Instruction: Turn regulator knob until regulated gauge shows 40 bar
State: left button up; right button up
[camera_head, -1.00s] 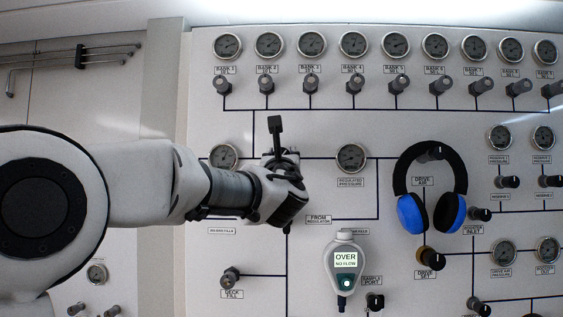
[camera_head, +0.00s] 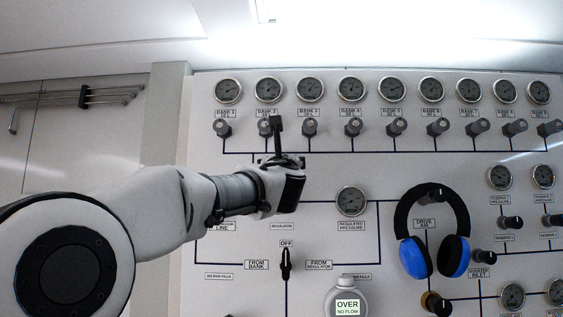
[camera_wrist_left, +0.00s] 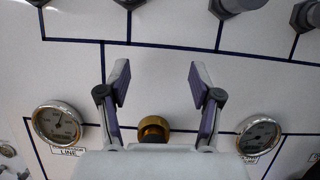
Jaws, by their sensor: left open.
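The brass regulator knob (camera_wrist_left: 152,128) is low in the left wrist view, below the fingertips and partly hidden by my gripper body. My left gripper (camera_wrist_left: 160,82) is open and empty, its fingers spread in front of bare panel above the knob. In the head view my left gripper (camera_head: 283,178) covers the knob, above the "REGULATOR" label. The regulated pressure gauge (camera_head: 351,201) is right of the gripper; it also shows at right in the left wrist view (camera_wrist_left: 258,137). Its reading is too small to tell. My right gripper is not in view.
A row of bank gauges and bank knobs (camera_head: 310,128) runs along the panel top. Blue-black headphones (camera_head: 455,256) hang at right. A selector lever (camera_head: 286,263) marked "OFF" is below my gripper. A handheld meter (camera_head: 347,305) reads "OVER NO FLOW". The line gauge (camera_wrist_left: 57,123) is left.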

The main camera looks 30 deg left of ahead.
pick_arm(q)
jog(key=shift+r, duration=0.45)
